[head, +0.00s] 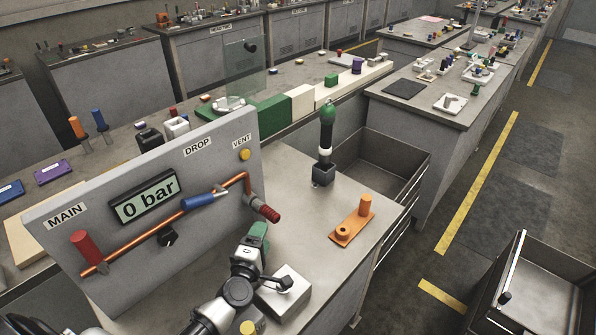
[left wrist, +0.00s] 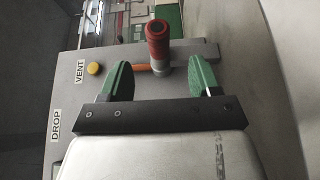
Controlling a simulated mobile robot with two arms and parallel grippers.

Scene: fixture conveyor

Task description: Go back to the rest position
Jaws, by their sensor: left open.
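My left arm comes in from the bottom of the head view, and its gripper (head: 258,240) with green fingers is over the bench in front of the grey panel. In the left wrist view the two green fingers of the gripper (left wrist: 160,80) are spread apart with nothing between them. A red knurled knob (head: 264,208) on a grey fitting sits at the panel's right end, just beyond the gripper; it also shows in the left wrist view (left wrist: 157,32), past the fingertips. My right gripper is in neither view.
The grey panel (head: 215,150) has a "0 bar" display (head: 146,197), a copper pipe and a blue lever (head: 200,200). A grey block (head: 284,290) with a black lever stands beside my arm. A green-topped black tool (head: 326,125) stands upright; an orange bracket (head: 352,222) lies to its right.

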